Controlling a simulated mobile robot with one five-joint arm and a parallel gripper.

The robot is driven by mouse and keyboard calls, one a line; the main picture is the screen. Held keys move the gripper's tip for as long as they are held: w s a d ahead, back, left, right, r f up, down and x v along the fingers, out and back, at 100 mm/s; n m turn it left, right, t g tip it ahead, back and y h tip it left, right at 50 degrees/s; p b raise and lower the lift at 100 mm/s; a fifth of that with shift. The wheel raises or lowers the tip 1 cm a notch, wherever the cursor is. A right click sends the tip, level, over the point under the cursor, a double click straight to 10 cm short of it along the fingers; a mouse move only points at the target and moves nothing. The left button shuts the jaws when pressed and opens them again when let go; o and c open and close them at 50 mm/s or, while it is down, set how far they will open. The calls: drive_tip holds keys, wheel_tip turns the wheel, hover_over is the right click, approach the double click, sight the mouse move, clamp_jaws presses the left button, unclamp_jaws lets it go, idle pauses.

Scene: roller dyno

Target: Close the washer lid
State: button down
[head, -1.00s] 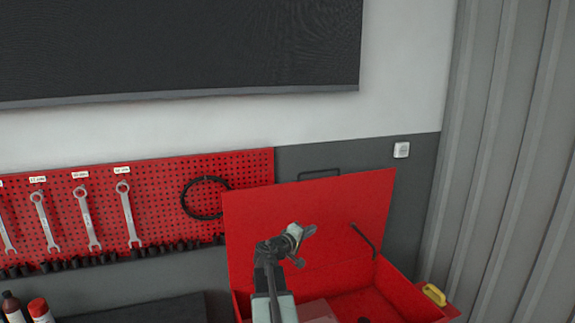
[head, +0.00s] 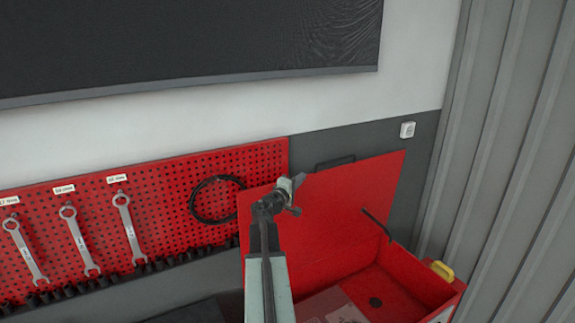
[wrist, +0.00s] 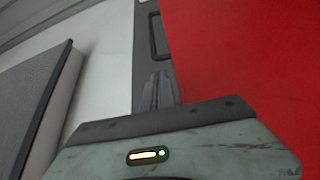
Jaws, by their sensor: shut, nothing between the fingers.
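The red washer (head: 420,282) stands at the lower right with its lid (head: 345,215) open, tilted up and back. A dark strut (head: 377,224) runs between the lid and the box. My gripper (head: 297,184) is near the lid's upper left edge, overlapping it in the head view; I cannot tell whether it touches. In the wrist view my gripper's fingers (wrist: 158,92) are shut and empty, and the red lid (wrist: 250,60) fills the right side just beside them. My arm hides part of the lid's left side and the box's left end.
A red pegboard (head: 160,190) with several wrenches and a black ring (head: 215,200) hangs on the wall at left. A dark handle-like bar (head: 335,162) shows behind the lid's top edge. A yellow handle (head: 440,270) is at the box's right. A corrugated grey wall (head: 510,150) bounds the right.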

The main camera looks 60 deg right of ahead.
sight(310, 177)
drive_tip(key=d, duration=0.9)
drive_tip(key=shift+w+d+r, duration=0.1)
drive_tip(key=shift+w+r, duration=0.15)
drive_tip(key=shift+w, duration=0.05)
drive_tip(key=shift+s+d, duration=0.1)
drive_tip(key=shift+d, duration=0.25)
